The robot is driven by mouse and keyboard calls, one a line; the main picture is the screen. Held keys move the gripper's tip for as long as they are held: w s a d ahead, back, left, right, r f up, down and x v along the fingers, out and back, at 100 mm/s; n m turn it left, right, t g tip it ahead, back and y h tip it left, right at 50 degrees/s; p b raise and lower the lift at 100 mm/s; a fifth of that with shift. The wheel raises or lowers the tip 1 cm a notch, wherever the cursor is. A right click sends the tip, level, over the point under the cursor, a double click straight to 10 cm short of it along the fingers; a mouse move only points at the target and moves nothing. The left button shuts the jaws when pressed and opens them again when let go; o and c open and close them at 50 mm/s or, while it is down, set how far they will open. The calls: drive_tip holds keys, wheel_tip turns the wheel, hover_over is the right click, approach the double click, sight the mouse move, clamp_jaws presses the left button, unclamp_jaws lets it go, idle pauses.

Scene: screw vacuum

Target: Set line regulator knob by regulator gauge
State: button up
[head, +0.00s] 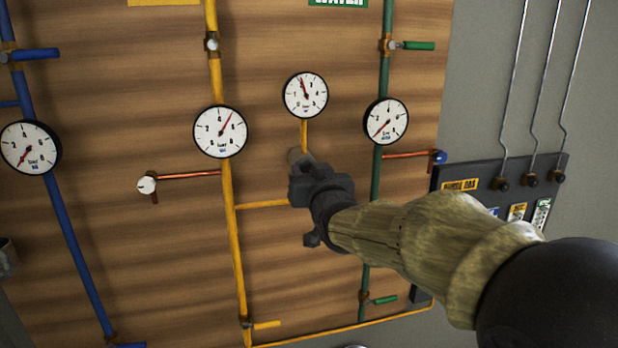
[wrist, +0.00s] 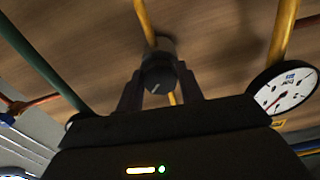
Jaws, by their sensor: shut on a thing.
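The regulator knob (head: 296,156) is a dark grey cylinder on the yellow branch pipe, largely hidden behind my gripper in the head view. In the wrist view the round knob (wrist: 159,77) sits between my two fingers, with a light mark on its face. My gripper (head: 303,176) is shut on it; the fingers also show in the wrist view (wrist: 160,92). The regulator gauge (head: 306,95) is a white dial with a black rim just above the knob. Its red needle points up and slightly left. I cannot read its exact value.
A yellow-line gauge (head: 220,131) is to the left, its needle up and right. A green-line gauge (head: 386,121) is to the right, its needle down and left. A red side pipe (head: 190,175) ends in a white knob (head: 147,184). A blue pipe (head: 75,240) runs farther left.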

drive_tip(key=shift+m+b, duration=3.8)
drive_tip(key=shift+b, duration=1.35)
drive_tip(key=o, duration=1)
drive_tip(key=shift+s+d+f, duration=0.1)
